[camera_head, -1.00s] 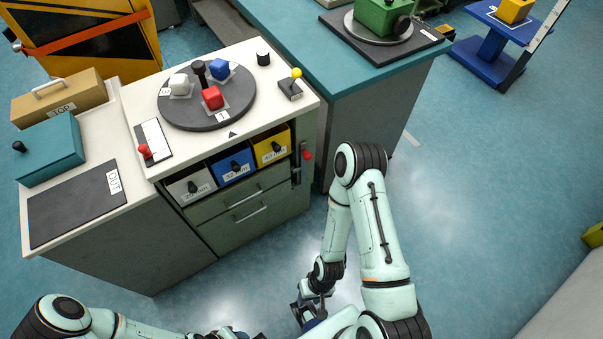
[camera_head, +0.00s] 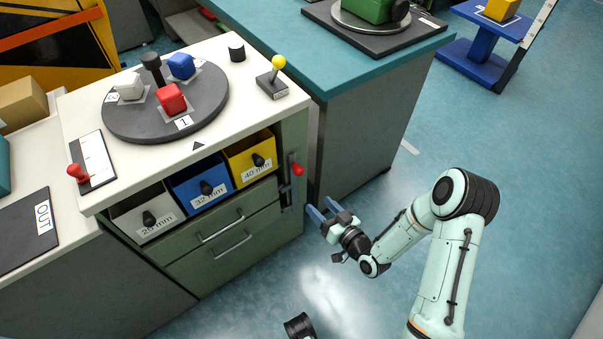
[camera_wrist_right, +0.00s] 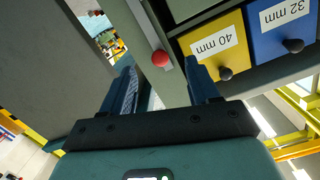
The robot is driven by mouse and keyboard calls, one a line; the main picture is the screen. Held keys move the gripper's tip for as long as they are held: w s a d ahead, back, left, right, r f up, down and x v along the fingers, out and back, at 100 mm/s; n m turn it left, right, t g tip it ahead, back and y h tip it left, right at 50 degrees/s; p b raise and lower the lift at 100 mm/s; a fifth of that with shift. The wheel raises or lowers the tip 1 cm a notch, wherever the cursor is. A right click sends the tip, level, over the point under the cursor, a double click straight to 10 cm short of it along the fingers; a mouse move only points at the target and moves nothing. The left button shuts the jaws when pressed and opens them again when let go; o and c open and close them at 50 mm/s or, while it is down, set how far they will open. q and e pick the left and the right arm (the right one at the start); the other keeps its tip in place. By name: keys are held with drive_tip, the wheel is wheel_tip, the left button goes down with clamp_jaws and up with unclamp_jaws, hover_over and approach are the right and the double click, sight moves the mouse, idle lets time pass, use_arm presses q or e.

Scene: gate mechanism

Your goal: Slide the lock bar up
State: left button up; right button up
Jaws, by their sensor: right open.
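The lock bar (camera_head: 285,185) is a dark upright strip at the right end of the cabinet's drawer front. Its red knob (camera_head: 298,169) sticks out near the top. In the right wrist view the red knob (camera_wrist_right: 160,58) shows ahead, between the lines of the two fingers. My right gripper (camera_head: 323,208) is open and empty, just below and to the right of the knob, with its blue fingers pointing toward the cabinet. The fingers also show in the right wrist view (camera_wrist_right: 160,72); they look apart from the knob. My left gripper cannot be made out.
White, blue and yellow bins (camera_head: 250,158) sit left of the bar, above two handled drawers (camera_head: 222,228). The worktop holds a dark turntable (camera_head: 205,115) with cubes and a yellow-tipped lever (camera_head: 272,85). A teal-topped counter (camera_head: 375,65) stands close on the right. Floor is free in front.

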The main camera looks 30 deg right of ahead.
sight(302, 174)
drive_tip(key=shift+t, duration=0.7)
drive_tip(key=w+b, duration=0.1)
drive_tip(key=w, duration=0.3)
drive_tip(key=w+r+b, duration=0.1)
drive_tip(key=w, duration=0.4)
drive_tip(key=w+b, duration=0.1)
drive_tip(key=w, duration=0.4)
drive_tip(key=shift+d+r, duration=0.3)
drive_tip(key=shift+r, duration=0.1)
use_arm(q)
drive_tip(key=shift+g, duration=0.4)
drive_tip(key=f, duration=0.2)
drive_tip(key=s+f, duration=0.1)
drive_tip(key=a+f, duration=0.1)
drive_tip(key=f, duration=0.1)
drive_tip(key=shift+s+a+f, duration=0.1)
drive_tip(key=shift+s+f, duration=0.1)
drive_tip(key=shift+f, duration=0.15)
